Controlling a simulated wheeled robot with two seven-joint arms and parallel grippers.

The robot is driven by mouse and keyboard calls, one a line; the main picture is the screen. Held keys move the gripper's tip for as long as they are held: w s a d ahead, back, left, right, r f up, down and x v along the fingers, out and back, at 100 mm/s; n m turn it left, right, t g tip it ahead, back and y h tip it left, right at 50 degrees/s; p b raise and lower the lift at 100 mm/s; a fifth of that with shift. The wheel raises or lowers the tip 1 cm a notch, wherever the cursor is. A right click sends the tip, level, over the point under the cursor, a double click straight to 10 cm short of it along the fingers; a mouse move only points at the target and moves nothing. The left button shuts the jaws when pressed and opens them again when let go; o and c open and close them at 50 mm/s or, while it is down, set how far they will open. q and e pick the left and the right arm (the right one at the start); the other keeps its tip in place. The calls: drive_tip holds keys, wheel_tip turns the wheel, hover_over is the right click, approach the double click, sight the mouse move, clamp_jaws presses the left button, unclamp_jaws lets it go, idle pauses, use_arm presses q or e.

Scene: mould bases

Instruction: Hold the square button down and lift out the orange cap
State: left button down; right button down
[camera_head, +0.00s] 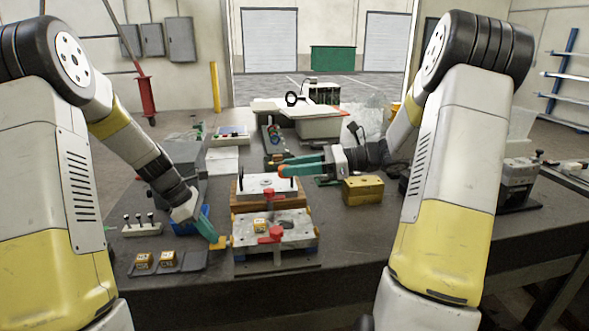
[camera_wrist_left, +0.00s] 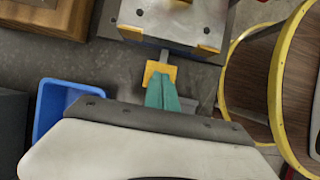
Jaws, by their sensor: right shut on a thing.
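The mould base (camera_head: 297,240) stands on the table's front middle, with a yellow square button (camera_head: 218,243) on its left side. My left gripper (camera_head: 213,236) is shut, its teal fingertips at the button. In the left wrist view, the fingers (camera_wrist_left: 164,92) are together and overlap the near edge of the yellow button (camera_wrist_left: 158,72); I cannot tell how far it is pressed. The fingers partly hide the cap.
Red clamps (camera_head: 275,234) and a yellow cube (camera_head: 260,225) sit on the mould base. A blue bin (camera_head: 183,228) is beside my left gripper. A dark tray with yellow cubes (camera_head: 143,261) lies front left. A yellow box (camera_head: 363,190) stands right; table before it is clear.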

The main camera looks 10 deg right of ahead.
use_arm(q)
wheel_tip(320, 180, up, 9)
idle(1.0)
